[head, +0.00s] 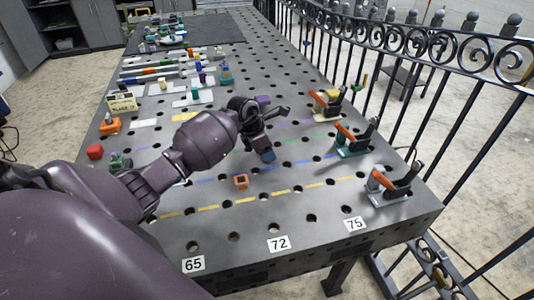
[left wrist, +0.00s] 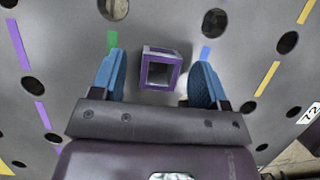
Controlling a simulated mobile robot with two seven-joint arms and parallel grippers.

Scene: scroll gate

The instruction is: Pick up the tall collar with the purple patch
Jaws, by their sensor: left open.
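The collar with the purple patch (left wrist: 147,72) shows in the left wrist view as a square, hollow, grey piece with a purple face. It is on the grey perforated table. My left gripper (left wrist: 160,78) is open, with one blue finger on each side of the collar and a visible gap to each. I cannot tell how far the fingertips are above the table. In the head view my left gripper (head: 262,148) points down over the middle of the table, and I cannot make out the collar there. My right gripper is not in view.
Several clamps with orange handles (head: 384,180) line the right side. A red cube (head: 95,152) and an orange block (head: 110,126) are at the left. Bars and small parts lie farther back. A black railing (head: 440,100) runs along the right.

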